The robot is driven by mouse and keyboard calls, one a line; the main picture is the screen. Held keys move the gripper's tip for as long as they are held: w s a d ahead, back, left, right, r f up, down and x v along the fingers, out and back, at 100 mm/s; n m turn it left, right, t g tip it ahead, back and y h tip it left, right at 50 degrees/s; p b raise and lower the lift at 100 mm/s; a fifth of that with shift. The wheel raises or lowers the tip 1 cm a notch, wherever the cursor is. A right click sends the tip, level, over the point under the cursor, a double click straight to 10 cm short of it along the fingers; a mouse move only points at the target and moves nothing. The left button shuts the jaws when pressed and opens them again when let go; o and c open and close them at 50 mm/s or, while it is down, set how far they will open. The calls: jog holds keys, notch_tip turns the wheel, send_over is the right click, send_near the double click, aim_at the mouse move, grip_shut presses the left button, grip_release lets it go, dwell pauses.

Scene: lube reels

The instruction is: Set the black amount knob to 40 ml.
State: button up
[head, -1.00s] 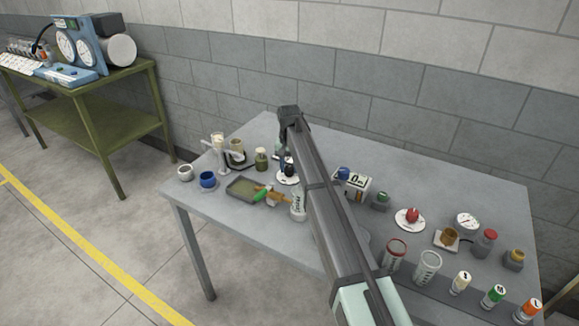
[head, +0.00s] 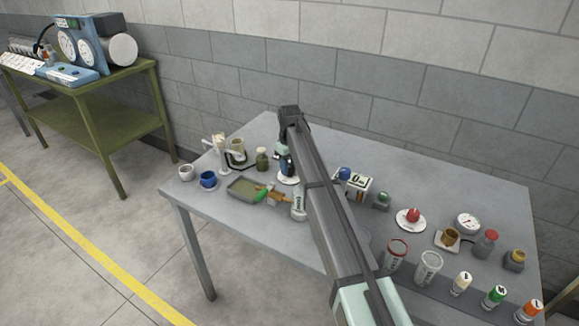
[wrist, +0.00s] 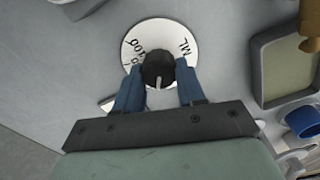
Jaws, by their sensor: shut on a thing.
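The black amount knob (wrist: 158,69) sits on a round white dial plate (wrist: 135,42) with black lettering, partly legible as "ML". A pale pointer line on the knob faces my gripper's palm in the wrist view. My gripper (wrist: 159,80) has its two blue fingers on either side of the knob and is shut on it. The fingers and knob hide part of the scale, so the exact setting cannot be read. In the head view my gripper (head: 286,163) is down over the dial plate (head: 289,181), and the knob is hidden there.
A shallow tray (head: 243,188) and a blue cup (head: 208,180) stand to the left. A box with a blue knob (head: 344,173) and a red knob on a white dial (head: 412,215) stand to the right. Several jars and bottles line the right front.

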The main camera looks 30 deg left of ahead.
jog(key=shift+n, duration=0.4)
jog(key=o, duration=1.1)
jog(key=shift+c, duration=0.2)
jog(key=shift+r, duration=0.1)
notch_tip(320, 180, up, 14)
jog(key=shift+f, duration=0.2)
